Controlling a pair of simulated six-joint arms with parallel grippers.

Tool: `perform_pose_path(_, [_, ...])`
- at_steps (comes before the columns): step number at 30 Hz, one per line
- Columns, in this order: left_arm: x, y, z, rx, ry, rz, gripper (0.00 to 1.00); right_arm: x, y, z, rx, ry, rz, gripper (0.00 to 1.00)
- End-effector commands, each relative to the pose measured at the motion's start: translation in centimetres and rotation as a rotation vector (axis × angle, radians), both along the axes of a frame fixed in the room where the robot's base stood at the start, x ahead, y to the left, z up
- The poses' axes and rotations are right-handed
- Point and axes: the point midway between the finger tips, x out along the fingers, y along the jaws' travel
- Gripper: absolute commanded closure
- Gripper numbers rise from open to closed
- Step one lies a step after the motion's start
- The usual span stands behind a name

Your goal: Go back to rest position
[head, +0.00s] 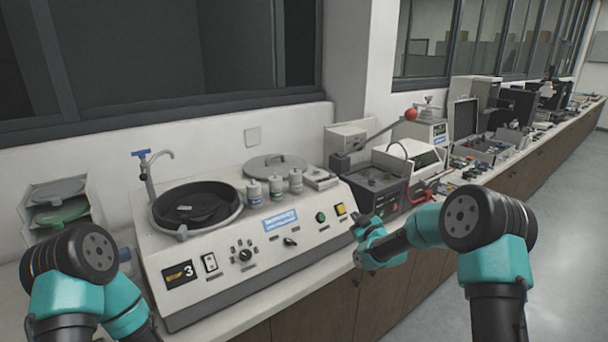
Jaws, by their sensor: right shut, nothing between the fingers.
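My right arm reaches in from the right, and its teal and black gripper (362,226) is shut and empty. It is just in front of the right end of the polishing machine's panel, below the yellow button (340,209). I cannot tell whether it touches anything. The mounting press (375,185), a dark unit with a lever ending in a red ball (411,114), stands behind and above the gripper. My left arm shows at the lower left, but its gripper is not in view.
The white polishing machine (215,262) with a round black bowl (197,203) fills the middle counter. Small bottles (275,187) and a round lid (275,165) rest on it. A rack of discs (58,212) is at left. More equipment lines the counter to the right; the floor (560,240) is clear.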

Motion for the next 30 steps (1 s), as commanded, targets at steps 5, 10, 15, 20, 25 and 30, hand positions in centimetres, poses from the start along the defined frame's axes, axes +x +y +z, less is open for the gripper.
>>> perform_pose_path(5, [0.0, 0.0, 0.0, 0.0, 0.0, 0.0, 0.57, -4.1, 0.4, -8.5, 0.089, 0.262, -0.014, 1.0])
perform_pose_path(10, [0.0, 0.0, 0.0, 0.0, 0.0, 0.0, 0.57, -10.1, 0.7, -16.7, 0.19, 0.549, -0.049, 1.0])
perform_pose_path(15, [0.0, 0.0, 0.0, 0.0, 0.0, 0.0, 0.57, -17.6, 1.2, -23.5, 0.285, 0.834, -0.104, 1.0])
perform_pose_path(20, [0.0, 0.0, 0.0, 0.0, 0.0, 0.0, 0.57, -25.7, 1.6, -28.4, 0.368, 1.1, -0.176, 1.0])
perform_pose_path(25, [0.0, 0.0, 0.0, 0.0, 0.0, 0.0, 0.57, -35.2, 2.1, -31.8, 0.445, 1.383, -0.274, 1.0])
perform_pose_path(30, [0.0, 0.0, 0.0, 0.0, 0.0, 0.0, 0.57, -42.7, 2.5, -32.9, 0.496, 1.594, -0.364, 1.0])
